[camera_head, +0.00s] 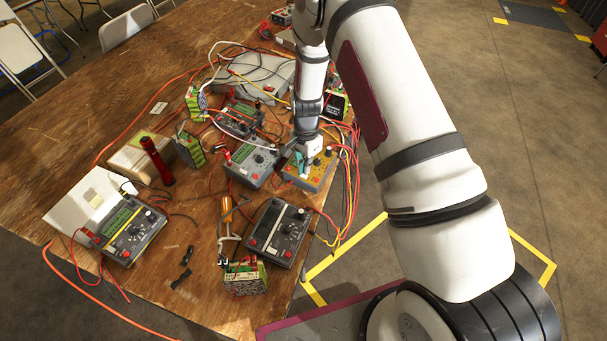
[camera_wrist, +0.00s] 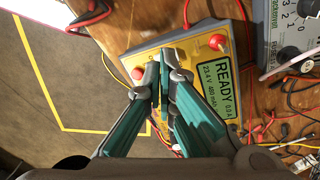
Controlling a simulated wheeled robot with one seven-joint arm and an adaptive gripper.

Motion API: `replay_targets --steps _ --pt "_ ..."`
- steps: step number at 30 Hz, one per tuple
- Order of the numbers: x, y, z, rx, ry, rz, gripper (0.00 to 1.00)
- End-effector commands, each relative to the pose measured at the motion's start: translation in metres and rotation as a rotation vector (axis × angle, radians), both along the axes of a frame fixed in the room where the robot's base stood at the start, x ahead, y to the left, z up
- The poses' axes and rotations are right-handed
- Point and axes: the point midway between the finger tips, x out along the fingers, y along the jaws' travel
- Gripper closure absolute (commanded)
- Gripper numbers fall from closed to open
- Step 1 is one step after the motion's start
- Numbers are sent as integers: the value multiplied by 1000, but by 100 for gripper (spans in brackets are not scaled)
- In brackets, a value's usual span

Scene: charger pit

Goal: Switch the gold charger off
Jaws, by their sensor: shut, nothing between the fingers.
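The gold charger (camera_head: 318,181) stands at the table's right edge, with dark knobs on its top in the head view. In the wrist view the gold charger (camera_wrist: 201,47) fills the middle; its green display (camera_wrist: 219,88) reads READY and 0.0 A. A red plug or knob (camera_wrist: 218,42) sits above the display and another (camera_wrist: 137,73) at the left. My gripper (camera_head: 304,167) points down over the charger's face. In the wrist view my gripper (camera_wrist: 166,68) is shut and empty, its tips over the panel beside the display. The tips hide part of the panel, and I cannot tell whether they touch it.
A grey-blue charger (camera_head: 252,164) stands close left of the gold one. A dark charger (camera_head: 279,230) lies nearer the front. Red and yellow cables (camera_head: 349,190) run along the table's right edge.

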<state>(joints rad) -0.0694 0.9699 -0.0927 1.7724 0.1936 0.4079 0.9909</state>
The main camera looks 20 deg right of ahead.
Motion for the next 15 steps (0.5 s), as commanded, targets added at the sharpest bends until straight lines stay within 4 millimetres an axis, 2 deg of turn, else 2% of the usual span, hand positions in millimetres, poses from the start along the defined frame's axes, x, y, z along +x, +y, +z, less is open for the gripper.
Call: replay_targets --steps 15 --pt "0 0 -7 1 1 0 100"
